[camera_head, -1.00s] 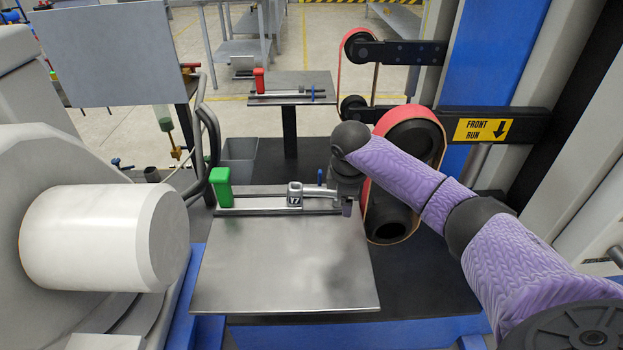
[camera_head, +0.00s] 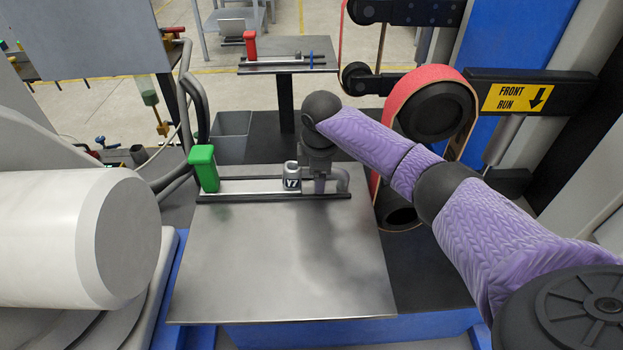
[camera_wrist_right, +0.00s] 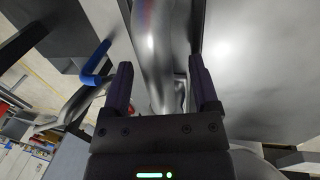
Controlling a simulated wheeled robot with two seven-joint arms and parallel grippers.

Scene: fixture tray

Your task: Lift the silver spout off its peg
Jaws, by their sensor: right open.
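The silver spout (camera_wrist_right: 155,45) is a curved, shiny tube in the right wrist view, running down between my two fingers. In the head view, a bent grey part of it (camera_head: 342,179) shows just right of my gripper, at the right end of the fixture rail. My right gripper (camera_head: 319,186) points down there, and its fingers stand open on either side of the spout in the wrist view (camera_wrist_right: 160,82). I cannot tell whether either finger touches it. The peg is hidden. My left gripper is not in view.
On the metal table (camera_head: 270,270) a rail carries a green block (camera_head: 203,168) and a grey block marked V7 (camera_head: 291,178), close left of my gripper. A belt sander (camera_head: 437,105) stands right. The table's front is clear.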

